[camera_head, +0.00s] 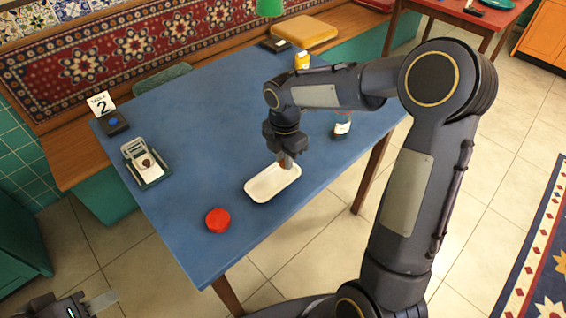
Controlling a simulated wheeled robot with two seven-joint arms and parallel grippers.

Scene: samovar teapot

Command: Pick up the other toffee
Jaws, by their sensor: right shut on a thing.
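My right gripper (286,163) points down at the white tray (262,195) on the blue table. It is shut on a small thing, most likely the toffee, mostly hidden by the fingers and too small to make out. A small brown lump (147,163), possibly a toffee, sits in a grey and green device at the table's left. My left gripper (103,302) is at the bottom left corner, off the table and away from these things.
A round red object (217,220) lies near the front edge of the blue table (210,130). A number card (101,103) stands at the left. The table's middle is clear.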

